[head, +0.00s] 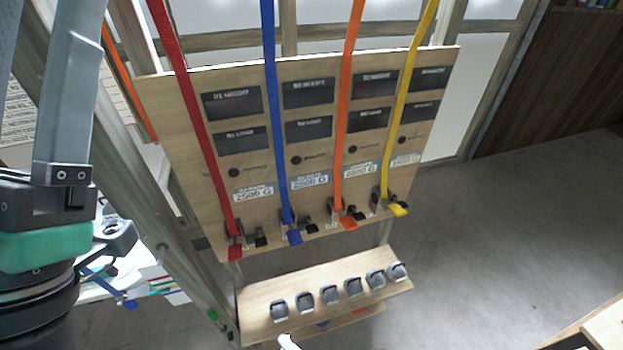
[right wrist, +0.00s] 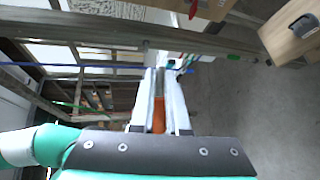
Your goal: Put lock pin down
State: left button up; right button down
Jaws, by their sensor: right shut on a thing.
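My right gripper shows in the head view only as a pale fingertip (head: 288,342) at the bottom edge, just below the shelf. In the right wrist view my right gripper (right wrist: 160,72) has its two pale fingers close together, shut on a narrow orange-brown thing (right wrist: 159,115), which I take for the lock pin. Most of it is hidden between the fingers, and its ends cannot be made out. In the head view my left arm stands at the left edge; its fingers are not in view.
A wooden panel (head: 220,180) carries red, blue, orange and yellow straps with levers. Below it a wooden shelf (head: 250,318) holds several grey buckles. A metal post (head: 165,235) runs along the shelf's left side.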

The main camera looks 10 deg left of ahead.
jog(key=w+d+f+m+t+h, duration=0.1)
jog(key=d+f+m+t+h, duration=0.1)
jog(key=d, duration=0.5)
jog(key=w+d+f+m+t+h, duration=0.1)
jog(key=d+f+m+t+h, duration=0.1)
jog(key=d, duration=0.5)
jog(key=s+d+r+m+t+h, duration=0.1)
jog(key=d+m+h, duration=0.1)
jog(key=d, duration=0.4)
jog(key=s+d+r+m+t+h, duration=0.1)
jog(key=s+d+m+h, duration=0.1)
jog(key=d, duration=0.3)
jog(key=shift+d+r, duration=0.35)
jog(key=shift+d, duration=0.05)
